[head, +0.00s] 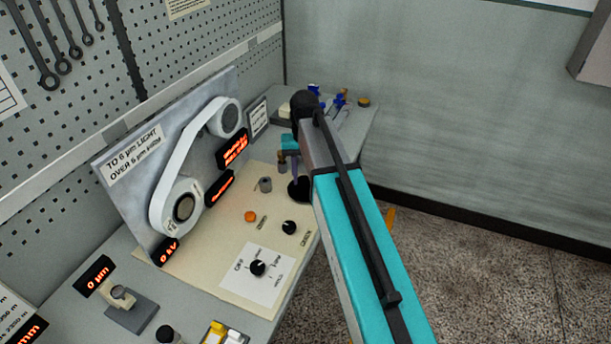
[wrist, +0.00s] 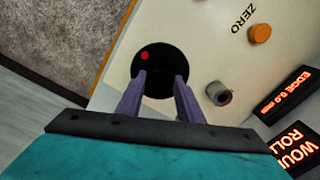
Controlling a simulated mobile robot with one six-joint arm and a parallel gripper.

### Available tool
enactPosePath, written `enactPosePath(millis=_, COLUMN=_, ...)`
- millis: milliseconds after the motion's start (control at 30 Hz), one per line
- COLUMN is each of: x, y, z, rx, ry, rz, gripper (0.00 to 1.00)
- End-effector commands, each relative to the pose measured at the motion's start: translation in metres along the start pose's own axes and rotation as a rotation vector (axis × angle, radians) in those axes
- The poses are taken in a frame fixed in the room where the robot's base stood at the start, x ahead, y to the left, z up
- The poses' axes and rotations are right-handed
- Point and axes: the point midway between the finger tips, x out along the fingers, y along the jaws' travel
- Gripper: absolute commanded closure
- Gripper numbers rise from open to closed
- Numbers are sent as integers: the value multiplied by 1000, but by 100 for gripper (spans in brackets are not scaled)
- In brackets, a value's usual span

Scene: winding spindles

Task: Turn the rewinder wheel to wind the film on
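A black round disc with a red dot near its edge lies on the cream panel; I take it for the rewinder wheel (wrist: 163,58). It also shows in the head view (head: 299,190), below my gripper. My gripper (wrist: 160,77) has two purple fingers, parted, with the black disc seen between and beyond their tips. I cannot tell whether the tips touch it. The gripper also shows in the head view (head: 288,168), partly hidden by my arm. The white film (head: 172,160) runs in a band between an upper roll (head: 229,118) and a lower roll (head: 184,207) on the upright board.
A grey peg (wrist: 219,93) stands close right of the fingers in the wrist view. An orange button (head: 250,216), a small black knob (head: 289,227) and a selector knob (head: 258,268) are on the panel. Lit displays (head: 233,148) line the board. Small blue-handled items (head: 341,98) stand beyond.

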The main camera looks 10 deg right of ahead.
Motion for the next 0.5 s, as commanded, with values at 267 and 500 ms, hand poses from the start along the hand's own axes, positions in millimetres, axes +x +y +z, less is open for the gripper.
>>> enactPosePath(millis=267, x=0, y=2, z=0, rx=5, ry=0, rz=3, gripper=88)
enactPosePath(millis=500, x=0, y=1, z=0, rx=56, ry=0, rz=4, gripper=88)
